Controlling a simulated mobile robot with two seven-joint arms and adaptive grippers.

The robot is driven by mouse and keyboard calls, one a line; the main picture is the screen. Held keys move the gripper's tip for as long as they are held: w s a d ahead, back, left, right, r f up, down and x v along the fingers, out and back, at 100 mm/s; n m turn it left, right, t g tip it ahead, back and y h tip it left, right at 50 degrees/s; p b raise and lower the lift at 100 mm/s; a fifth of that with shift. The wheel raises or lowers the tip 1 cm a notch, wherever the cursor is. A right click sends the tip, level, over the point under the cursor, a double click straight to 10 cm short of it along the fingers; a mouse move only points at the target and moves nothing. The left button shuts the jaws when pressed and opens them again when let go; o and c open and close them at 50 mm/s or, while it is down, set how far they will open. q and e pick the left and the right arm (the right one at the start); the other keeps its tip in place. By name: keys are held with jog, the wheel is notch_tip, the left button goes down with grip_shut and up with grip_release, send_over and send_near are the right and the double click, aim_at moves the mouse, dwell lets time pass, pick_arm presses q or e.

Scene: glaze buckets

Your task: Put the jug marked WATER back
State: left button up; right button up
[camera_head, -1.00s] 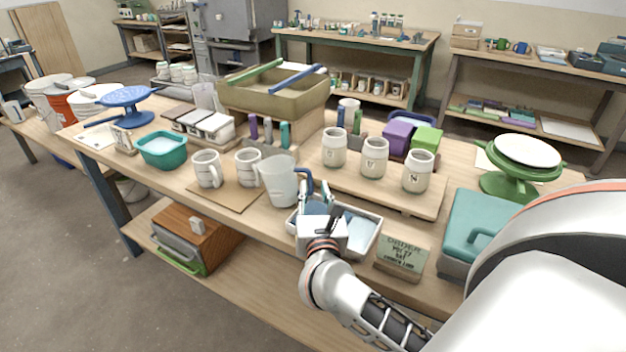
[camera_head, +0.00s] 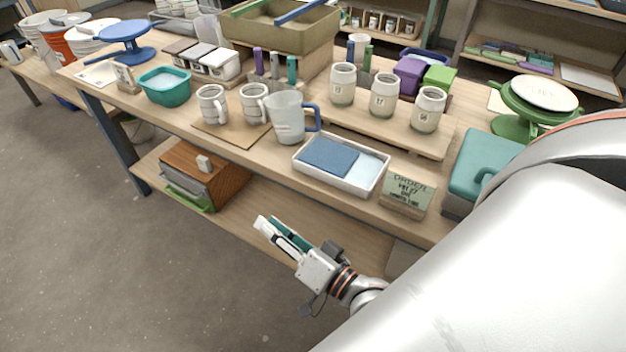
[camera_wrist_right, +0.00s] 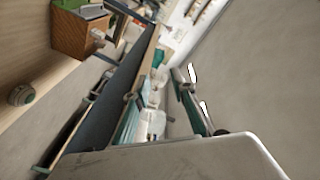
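A translucent pale jug (camera_head: 287,118) with a blue handle stands upright on the table, at the right edge of a brown board (camera_head: 232,133) that holds two white mugs. Its handle points right. I cannot read any marking on it. My right gripper (camera_head: 269,222) is in front of the table, lower than its top and well apart from the jug. Its fingers are spread with nothing between them. They also show in the right wrist view (camera_wrist_right: 158,98). I cannot pick out the jug in the right wrist view. My left gripper is not in view.
A white tray (camera_head: 364,182) with a blue piece in it lies right of the jug. An order card (camera_head: 408,193) stands beside it. Several jars on a raised board (camera_head: 435,147) are behind. A wooden box (camera_head: 200,172) sits on the lower shelf. Floor at front left is clear.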

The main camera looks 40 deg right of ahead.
jog(key=s+d+f+n+g+h, duration=0.1)
jog(key=s+f+n+g, duration=0.2)
jog(key=f, duration=0.7)
jog(key=s+d+f+n+g+h, duration=0.1)
jog(key=s+f+n+g, duration=0.3)
jog(key=s+f+n, duration=0.4)
jog(key=shift+d+f+n, duration=0.25)
jog(key=shift+f+n, duration=0.15)
jog(key=shift+f, duration=0.5)
